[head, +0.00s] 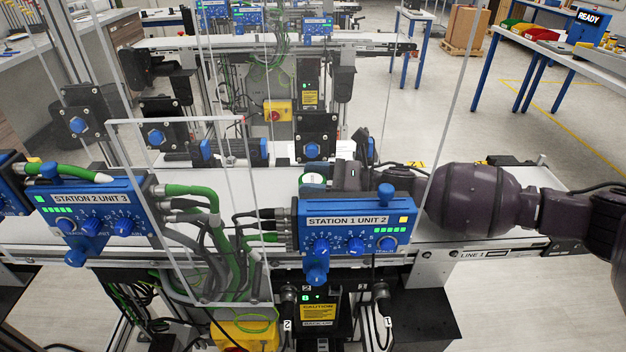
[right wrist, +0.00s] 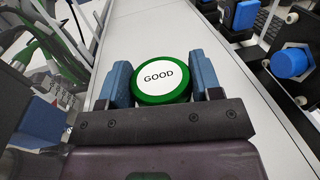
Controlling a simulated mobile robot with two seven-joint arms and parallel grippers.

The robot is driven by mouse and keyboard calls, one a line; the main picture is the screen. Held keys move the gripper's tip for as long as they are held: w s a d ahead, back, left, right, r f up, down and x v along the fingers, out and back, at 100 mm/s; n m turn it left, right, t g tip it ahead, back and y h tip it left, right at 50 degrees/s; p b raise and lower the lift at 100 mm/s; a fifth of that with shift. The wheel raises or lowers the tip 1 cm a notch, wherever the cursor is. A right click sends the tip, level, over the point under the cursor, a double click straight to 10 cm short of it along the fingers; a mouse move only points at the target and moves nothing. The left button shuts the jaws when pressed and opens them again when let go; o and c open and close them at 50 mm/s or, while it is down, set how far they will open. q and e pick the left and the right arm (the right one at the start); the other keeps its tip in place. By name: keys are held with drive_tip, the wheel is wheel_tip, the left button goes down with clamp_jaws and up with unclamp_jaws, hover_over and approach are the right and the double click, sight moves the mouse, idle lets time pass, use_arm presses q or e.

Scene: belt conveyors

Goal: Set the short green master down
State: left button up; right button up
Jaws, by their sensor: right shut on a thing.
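The short green master is a low round puck with a green rim and a white top reading "GOOD". In the right wrist view the master (right wrist: 160,78) sits between the blue fingers of my right gripper (right wrist: 161,82), which is shut on it. In the head view the master (head: 313,181) shows only in part, behind the "STATION 1 UNIT 2" box. My right gripper (head: 332,180) is there over the pale belt (head: 480,205), with the arm coming in from the right. I cannot tell whether the master touches the belt. My left gripper is not in view.
The blue "STATION 1 UNIT 2" box (head: 350,222) stands in front of the gripper. The blue "STATION 2 UNIT 3" box (head: 95,210) is at the left. Clear panels (head: 190,180) rise by the belt. Black units with blue knobs (head: 314,140) line its far side.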

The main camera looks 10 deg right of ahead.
drive_tip(key=o, duration=1.1)
drive_tip(key=shift+o, duration=0.3)
drive_tip(key=shift+r, duration=0.1)
drive_tip(key=v, duration=1.2)
drive_tip(key=shift+b, duration=0.4)
